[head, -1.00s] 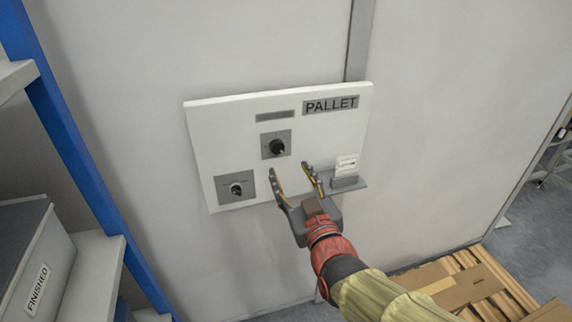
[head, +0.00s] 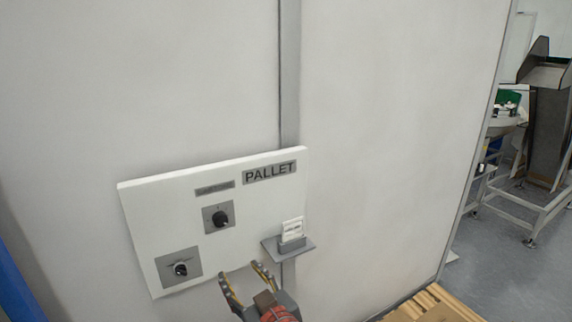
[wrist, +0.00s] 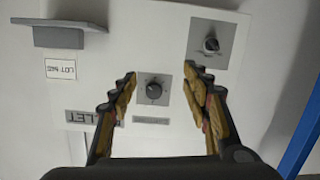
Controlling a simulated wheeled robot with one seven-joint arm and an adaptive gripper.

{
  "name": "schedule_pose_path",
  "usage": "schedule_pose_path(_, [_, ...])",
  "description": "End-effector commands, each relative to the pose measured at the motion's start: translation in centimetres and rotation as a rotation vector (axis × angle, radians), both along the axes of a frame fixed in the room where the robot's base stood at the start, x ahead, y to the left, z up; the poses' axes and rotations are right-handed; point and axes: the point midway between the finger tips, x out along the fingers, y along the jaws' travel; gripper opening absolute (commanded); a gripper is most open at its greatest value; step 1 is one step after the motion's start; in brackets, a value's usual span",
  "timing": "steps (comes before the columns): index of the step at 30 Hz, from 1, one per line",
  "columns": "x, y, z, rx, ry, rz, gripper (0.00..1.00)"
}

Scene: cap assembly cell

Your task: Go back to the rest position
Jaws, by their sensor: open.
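My gripper (head: 243,283) is open and empty at the bottom of the head view, in front of the lower edge of the white panel marked PALLET (head: 150,215). In the wrist view my gripper (wrist: 160,88) has its two fingers spread apart, with a black knob on a grey plate (wrist: 153,90) showing between them. A second black knob (wrist: 211,45) shows beyond the fingers at the upper right. In the head view the upper knob (head: 220,218) and lower knob (head: 181,269) are both clear of the fingers.
A small grey shelf (head: 273,246) with a white card (head: 292,229) juts from the panel's right side, close to my gripper. Wooden slats (head: 430,303) lie at the bottom. A machine on a frame (head: 545,120) stands at the far right, with open grey floor (head: 490,262) before it.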

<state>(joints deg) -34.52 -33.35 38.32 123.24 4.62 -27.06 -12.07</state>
Motion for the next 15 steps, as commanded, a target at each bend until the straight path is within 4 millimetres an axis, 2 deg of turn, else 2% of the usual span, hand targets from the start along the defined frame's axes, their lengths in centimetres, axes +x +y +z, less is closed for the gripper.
schedule_pose_path(1, [-0.9,-0.3,-2.6,-0.039,0.085,0.004,0.48])
schedule_pose_path(3, [-2.5,-1.1,-5.4,-0.091,0.208,0.007,0.48])
schedule_pose_path(6, [-4.9,-3.4,-7.9,-0.16,0.371,-0.013,0.48])
schedule_pose_path(8, [-6.4,-5.4,-8.8,-0.195,0.464,-0.039,0.48])
schedule_pose_path(11, [-9.1,-9.5,-9.5,-0.244,0.612,-0.101,0.48])
schedule_pose_path(15, [-13.2,-15.7,-8.9,-0.284,0.789,-0.212,0.48])
